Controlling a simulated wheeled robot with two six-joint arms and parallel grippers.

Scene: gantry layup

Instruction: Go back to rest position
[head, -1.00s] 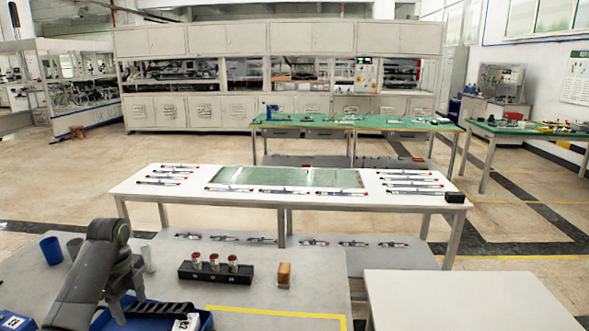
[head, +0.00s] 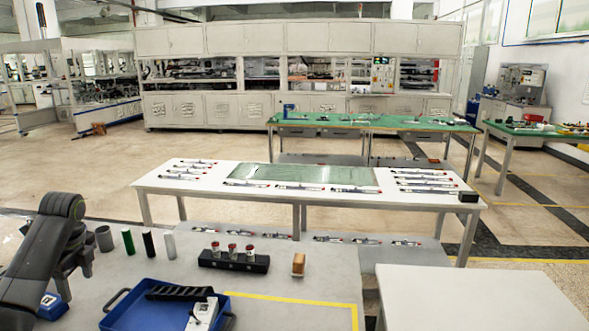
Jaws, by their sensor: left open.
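My left arm enters at the lower left of the head view. Its gripper (head: 76,262) hangs above the left part of the grey worktable (head: 290,285), partly hidden by my own arm. It is open, and I see nothing held in it. It is to the left of the blue tray (head: 128,316), apart from it. The tray holds a black ridged part (head: 180,292) and a white labelled item (head: 202,315). My right gripper is not in view.
A grey cup (head: 104,238), green (head: 128,241), black (head: 148,243) and white (head: 169,245) cylinders stand near my gripper. A black holder (head: 234,261) carries red-topped pieces. A wooden block (head: 298,264) stands beside it. A bare white table (head: 470,297) is at right.

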